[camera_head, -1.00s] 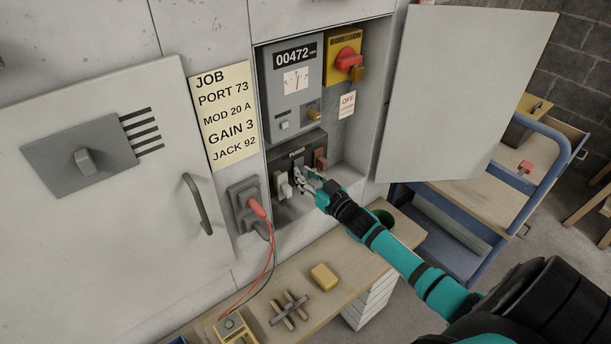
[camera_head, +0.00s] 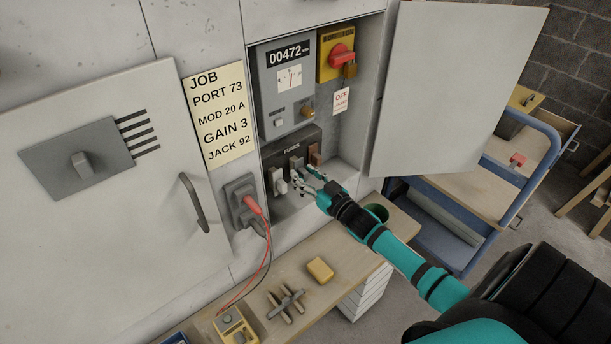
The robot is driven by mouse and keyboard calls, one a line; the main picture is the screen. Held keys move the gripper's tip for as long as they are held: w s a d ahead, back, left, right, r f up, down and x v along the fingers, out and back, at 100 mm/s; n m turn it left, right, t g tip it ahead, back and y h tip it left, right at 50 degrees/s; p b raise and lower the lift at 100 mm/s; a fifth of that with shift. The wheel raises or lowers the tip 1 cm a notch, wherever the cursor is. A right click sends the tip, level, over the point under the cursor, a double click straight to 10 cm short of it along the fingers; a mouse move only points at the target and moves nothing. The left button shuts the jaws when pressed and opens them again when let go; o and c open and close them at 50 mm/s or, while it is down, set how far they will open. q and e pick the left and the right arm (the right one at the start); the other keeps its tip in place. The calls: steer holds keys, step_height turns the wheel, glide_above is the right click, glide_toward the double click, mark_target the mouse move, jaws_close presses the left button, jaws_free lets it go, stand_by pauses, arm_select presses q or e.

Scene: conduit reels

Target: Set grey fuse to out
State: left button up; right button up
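The fuse block (camera_head: 290,146) sits low in the open cabinet, with a row of fuses. The grey fuse (camera_head: 296,163) is in the middle, between a whitish fuse (camera_head: 278,181) on the left and a brown fuse (camera_head: 315,154) on the right. My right gripper (camera_head: 304,179) is just in front of and below the grey fuse. Its fingers look spread, with nothing visible between them. The fingers hide the lower part of the grey fuse; I cannot tell whether they touch it. My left gripper is not in view.
The cabinet door (camera_head: 455,90) stands open at right. Above the block are a meter (camera_head: 288,80) and a red rotary switch (camera_head: 341,56). A socket with a red plug (camera_head: 252,205) is at left.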

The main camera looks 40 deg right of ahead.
steer(key=s+d, duration=0.1)
steer(key=s, duration=1.1)
steer(key=shift+a, duration=0.1)
